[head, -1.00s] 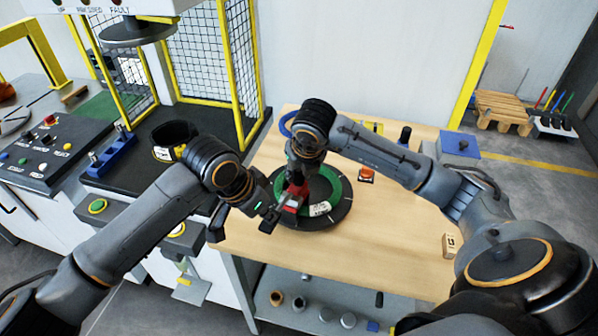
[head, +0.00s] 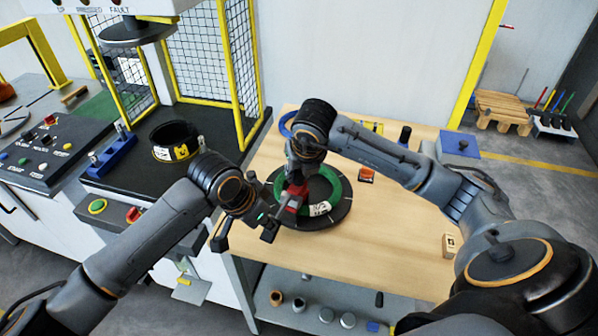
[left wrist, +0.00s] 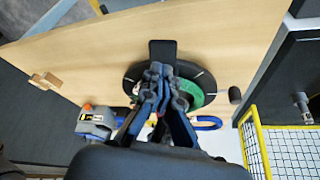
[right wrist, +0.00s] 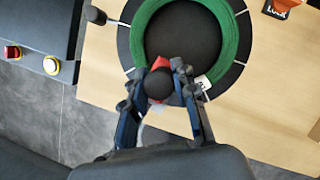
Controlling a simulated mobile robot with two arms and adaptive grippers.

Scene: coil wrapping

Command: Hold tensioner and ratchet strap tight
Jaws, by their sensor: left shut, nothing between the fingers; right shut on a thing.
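A green coil (head: 336,187) lies on a round black plate (head: 338,217) on the wooden table. In the right wrist view the coil (right wrist: 236,30) curves around the plate's dark centre. My right gripper (head: 294,184) is over the coil's left part, shut on the red tensioner (head: 291,201). The tensioner's red body also shows in the right wrist view (right wrist: 160,64), behind a dark round knob (right wrist: 159,84). My left gripper (head: 268,228) is shut and empty at the plate's left edge, close to the tensioner. In the left wrist view its fingers (left wrist: 157,75) are together. I cannot make out the strap.
A black ring (head: 175,136) sits on the machine at left. The table's front right is clear.

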